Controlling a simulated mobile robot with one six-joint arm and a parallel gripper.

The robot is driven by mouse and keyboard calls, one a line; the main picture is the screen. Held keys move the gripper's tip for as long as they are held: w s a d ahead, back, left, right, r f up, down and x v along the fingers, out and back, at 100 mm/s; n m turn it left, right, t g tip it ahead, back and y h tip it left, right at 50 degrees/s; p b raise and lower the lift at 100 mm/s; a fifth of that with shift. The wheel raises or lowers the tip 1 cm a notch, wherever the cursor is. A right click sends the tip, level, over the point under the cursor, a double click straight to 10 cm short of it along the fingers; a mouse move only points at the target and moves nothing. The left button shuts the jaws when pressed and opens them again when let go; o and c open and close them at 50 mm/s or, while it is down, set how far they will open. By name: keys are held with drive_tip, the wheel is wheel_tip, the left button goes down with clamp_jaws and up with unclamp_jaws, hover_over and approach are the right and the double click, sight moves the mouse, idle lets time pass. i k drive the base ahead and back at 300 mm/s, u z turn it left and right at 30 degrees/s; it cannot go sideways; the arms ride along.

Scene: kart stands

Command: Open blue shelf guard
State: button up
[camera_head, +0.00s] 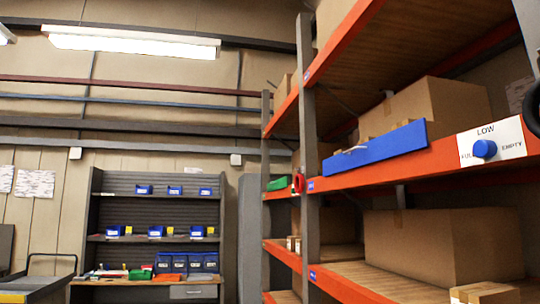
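The blue shelf guard (376,156) is a long flat blue panel on the orange middle beam of the right-hand rack. It stands upright along the shelf edge, in front of a cardboard box (425,103). A small pale piece, perhaps a handle, shows near its upper left part; I cannot make out its shape. My gripper is not in view. A dark rounded part at the far right edge may belong to my arm, but I cannot be sure.
Right of the guard, a white plate (492,142) reading LOW, FULL and EMPTY carries a blue knob (485,149). A grey rack post (308,130) stands at left. More boxes (440,247) sit below. A dark workstation (150,235) with blue bins is at the back.

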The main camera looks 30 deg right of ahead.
sight(413, 136)
drive_tip(key=z, duration=0.05)
drive_tip(key=i, duration=1.35)
drive_tip(key=z, duration=1.7)
